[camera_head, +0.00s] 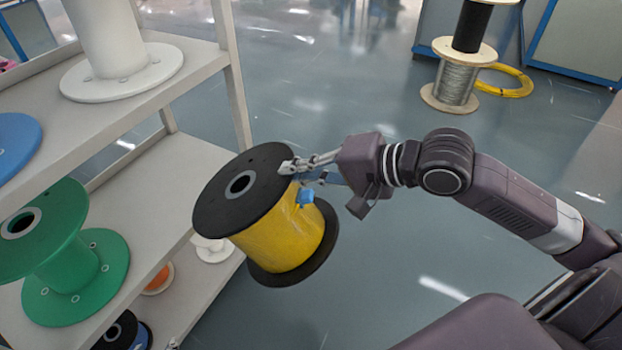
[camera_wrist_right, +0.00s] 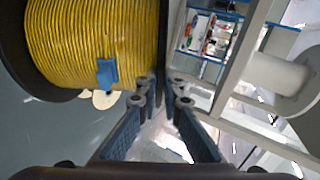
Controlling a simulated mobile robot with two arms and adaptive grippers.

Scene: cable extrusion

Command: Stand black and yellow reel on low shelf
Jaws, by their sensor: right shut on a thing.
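The black and yellow reel (camera_head: 285,235) has black flanges and yellow cable wound between them, with a small blue piece on the cable. It hangs in the air, tilted, at the right side of the shelving. My right gripper (camera_head: 296,168) is shut on the rim of its upper black flange. In the right wrist view the yellow windings (camera_wrist_right: 95,40) fill the upper left, and the flange edge runs down between the fingers (camera_wrist_right: 164,92). The low shelf (camera_head: 183,293) is partly hidden behind the reel and the shelf above it. My left gripper is out of view.
Small white (camera_head: 212,250) and orange (camera_head: 158,280) reels sit lower. A shelf post (camera_head: 233,85) stands near the held reel.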

